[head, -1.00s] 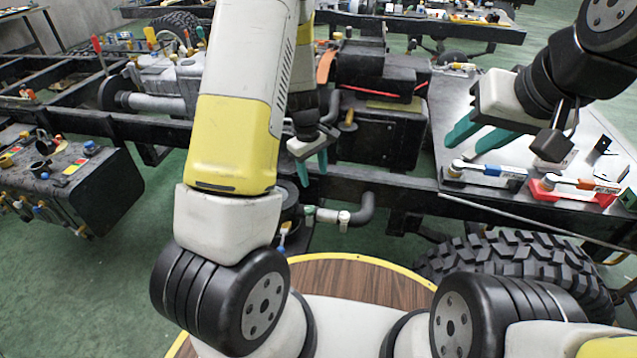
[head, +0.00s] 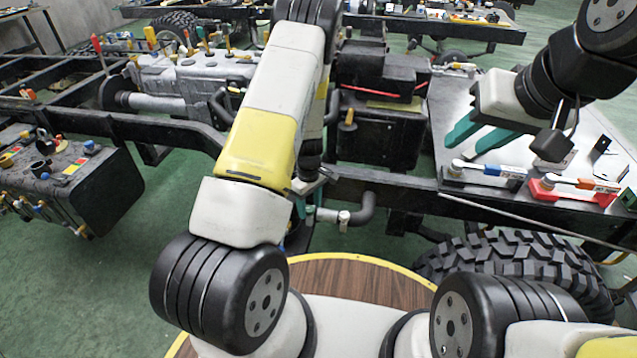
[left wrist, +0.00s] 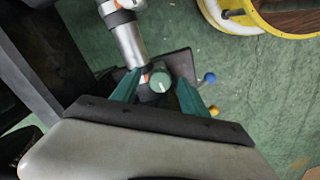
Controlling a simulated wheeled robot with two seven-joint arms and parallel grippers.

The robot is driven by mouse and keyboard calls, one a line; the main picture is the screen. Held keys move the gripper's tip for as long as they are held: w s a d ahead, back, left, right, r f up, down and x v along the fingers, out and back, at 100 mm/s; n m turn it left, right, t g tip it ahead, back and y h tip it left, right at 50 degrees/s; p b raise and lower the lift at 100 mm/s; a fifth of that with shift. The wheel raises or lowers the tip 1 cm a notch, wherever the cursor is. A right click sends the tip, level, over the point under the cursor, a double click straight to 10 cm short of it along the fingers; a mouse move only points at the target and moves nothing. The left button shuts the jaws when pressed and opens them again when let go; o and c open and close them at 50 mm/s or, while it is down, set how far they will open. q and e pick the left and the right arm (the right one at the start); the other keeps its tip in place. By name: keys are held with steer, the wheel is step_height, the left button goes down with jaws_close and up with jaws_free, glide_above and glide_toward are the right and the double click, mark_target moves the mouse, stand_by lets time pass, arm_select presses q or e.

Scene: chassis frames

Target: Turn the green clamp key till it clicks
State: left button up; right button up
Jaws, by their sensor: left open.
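The green clamp key (left wrist: 160,83) shows in the left wrist view as a round green knob with a pale mark on its face. It lies between the fingers of my left gripper (left wrist: 157,77), which is open with a finger on each side. I cannot tell whether either finger touches it. In the head view my left gripper (head: 309,194) is partly hidden behind my own arm near the pipe, and the key cannot be made out. My right gripper (head: 463,148) is open and empty, above the grey table at the right.
A silver pipe (left wrist: 127,38) with an orange-marked band runs beside the key. A blue knob (left wrist: 209,77) and a yellow knob (left wrist: 214,111) sit to its right. A dark hose (head: 365,212) and black frame rail (head: 385,189) are close by. Red (head: 570,191) and dark (head: 484,178) holders stand on the table.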

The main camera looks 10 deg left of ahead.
arm_select(q)
jaws_close()
steer(key=shift+m, duration=0.3)
steer(key=m, duration=1.1)
steer(key=shift+a, duration=0.1)
stand_by(0.6)
jaws_free()
steer(key=shift+s, duration=0.1)
